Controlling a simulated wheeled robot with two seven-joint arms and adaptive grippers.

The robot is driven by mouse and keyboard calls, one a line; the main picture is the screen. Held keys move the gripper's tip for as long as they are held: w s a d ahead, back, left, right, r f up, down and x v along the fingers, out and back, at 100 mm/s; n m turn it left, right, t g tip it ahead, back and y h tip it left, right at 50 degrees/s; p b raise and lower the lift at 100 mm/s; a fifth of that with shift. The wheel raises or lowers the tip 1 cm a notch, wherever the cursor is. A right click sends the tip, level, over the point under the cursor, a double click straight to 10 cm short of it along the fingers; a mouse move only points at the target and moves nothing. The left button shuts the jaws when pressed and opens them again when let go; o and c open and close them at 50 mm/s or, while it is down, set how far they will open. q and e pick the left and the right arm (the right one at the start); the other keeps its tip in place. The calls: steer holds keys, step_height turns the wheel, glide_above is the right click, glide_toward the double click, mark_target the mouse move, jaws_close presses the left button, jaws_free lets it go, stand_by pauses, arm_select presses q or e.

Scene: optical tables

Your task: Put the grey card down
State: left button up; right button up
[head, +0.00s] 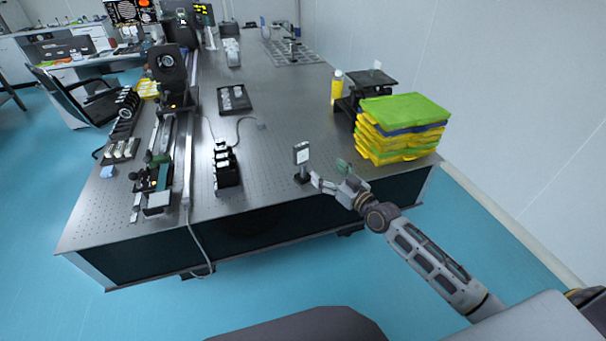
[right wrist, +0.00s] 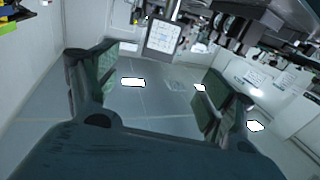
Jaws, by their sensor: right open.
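The grey card (head: 302,153) stands upright on a short dark post with a base near the front edge of the optical table (head: 262,188). My right gripper (head: 329,174) is just right of the card and its post, low over the table's front edge. Its fingers are spread, and nothing is seen between them. In the right wrist view the card (right wrist: 163,36) is a pale, grid-marked square with a dark border, beyond the open fingertips (right wrist: 163,66) and apart from them. My left gripper is out of view.
A stack of green, yellow and blue trays or cloths (head: 403,128) stands right of my gripper. A yellow bottle (head: 336,88) is behind it. A black multi-slot holder (head: 227,167) stands left of the card. Open table surface lies behind the card.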

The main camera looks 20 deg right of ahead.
mark_target(303, 150)
steer(key=shift+x, duration=4.15)
steer(key=shift+w+a+r+p, duration=0.15)
steer(key=shift+w+a+r, duration=0.1)
steer(key=shift+w, duration=0.4)
steer(key=shift+w+a+r+p, duration=0.1)
steer(key=shift+w+a+p, duration=0.1)
steer(key=shift+w, duration=0.45)
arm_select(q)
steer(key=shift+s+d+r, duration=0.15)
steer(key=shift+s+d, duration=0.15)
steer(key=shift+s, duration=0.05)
arm_select(e)
steer(key=shift+x, duration=1.25)
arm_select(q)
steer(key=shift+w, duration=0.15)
arm_select(e)
steer(key=shift+c, duration=0.2)
